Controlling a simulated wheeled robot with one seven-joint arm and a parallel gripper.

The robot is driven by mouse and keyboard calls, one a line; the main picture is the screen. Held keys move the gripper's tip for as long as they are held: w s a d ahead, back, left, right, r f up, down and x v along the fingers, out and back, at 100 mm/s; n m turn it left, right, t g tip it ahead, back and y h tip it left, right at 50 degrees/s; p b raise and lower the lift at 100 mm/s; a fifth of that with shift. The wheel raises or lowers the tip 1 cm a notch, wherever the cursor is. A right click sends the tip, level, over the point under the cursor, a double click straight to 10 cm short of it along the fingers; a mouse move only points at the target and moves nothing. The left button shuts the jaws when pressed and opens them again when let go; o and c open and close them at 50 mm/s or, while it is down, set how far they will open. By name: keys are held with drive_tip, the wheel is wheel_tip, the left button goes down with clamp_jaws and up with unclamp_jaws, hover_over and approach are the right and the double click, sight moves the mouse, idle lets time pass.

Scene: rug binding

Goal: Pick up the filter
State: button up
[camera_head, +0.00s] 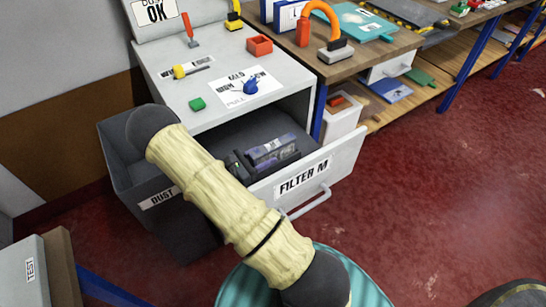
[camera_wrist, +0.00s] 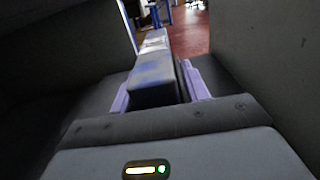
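The cabinet drawer (camera_head: 338,166) labelled "FILTER M" is pulled open. My gripper (camera_head: 266,150) is low inside it, with its fingers pointing to the right. A boxy block, which looks like the filter (camera_wrist: 153,75), is blue-grey with a pale far end in the wrist view. It lies between my two lilac fingers (camera_wrist: 157,88), one close along each side. I cannot tell whether the fingers press on it or leave a thin gap. In the head view the filter is small and partly hidden by my gripper.
Dark drawer walls rise close on both sides in the wrist view. A grey dust bin (camera_head: 185,228) stands left of the drawer. The cabinet top (camera_head: 175,100) overhangs the drawer's back. A wooden workbench (camera_head: 385,48) is at right; red floor (camera_head: 430,180) is clear.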

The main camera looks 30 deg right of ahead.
drive_tip(key=c, duration=0.8)
wheel_tip(320, 180, up, 10)
drive_tip(key=shift+r+p, duration=0.1)
drive_tip(key=shift+p, duration=0.75)
